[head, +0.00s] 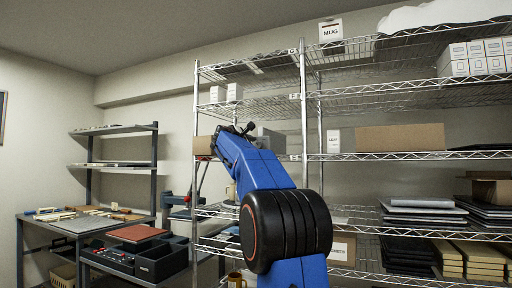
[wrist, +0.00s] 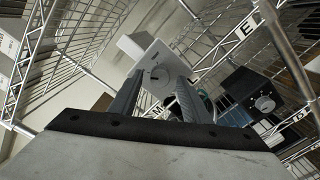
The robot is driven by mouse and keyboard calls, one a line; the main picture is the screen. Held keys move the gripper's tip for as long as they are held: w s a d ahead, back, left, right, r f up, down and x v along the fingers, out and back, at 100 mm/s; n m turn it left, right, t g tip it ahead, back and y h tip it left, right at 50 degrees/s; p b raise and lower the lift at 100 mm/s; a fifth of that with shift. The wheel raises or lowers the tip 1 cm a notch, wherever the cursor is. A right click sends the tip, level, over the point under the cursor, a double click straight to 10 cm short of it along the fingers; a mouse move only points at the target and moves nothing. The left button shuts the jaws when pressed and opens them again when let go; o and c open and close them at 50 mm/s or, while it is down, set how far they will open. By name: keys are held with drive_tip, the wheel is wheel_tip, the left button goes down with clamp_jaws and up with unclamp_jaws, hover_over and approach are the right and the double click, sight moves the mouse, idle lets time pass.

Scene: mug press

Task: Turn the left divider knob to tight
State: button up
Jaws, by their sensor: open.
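In the wrist view a pale square plate with a small round knob (wrist: 160,75) shows ahead, framed between my fingertips. I cannot read its marks or tell which way the knob points. A second, dark box with a grey round knob (wrist: 265,103) hangs to the right in the wrist view. My gripper (wrist: 159,82) is open, its two fingers on either side of the pale plate's knob. I cannot tell whether they touch it. In the head view my gripper (head: 236,130) is at the wire rack's left end, and the arm hides the knobs.
The wire rack (head: 304,100) has posts and shelf edges close around my gripper. Cardboard boxes (head: 400,138) and white boxes (head: 226,93) stand on its shelves. A workbench with a black tray unit (head: 140,258) and a small press (head: 180,205) stands left.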

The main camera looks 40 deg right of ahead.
drive_tip(key=shift+w+d, duration=0.1)
drive_tip(key=shift+d, duration=0.2)
drive_tip(key=c, duration=1)
drive_tip(key=shift+c, duration=0.2)
drive_tip(key=m, duration=1.3)
drive_tip(key=shift+m, duration=0.4)
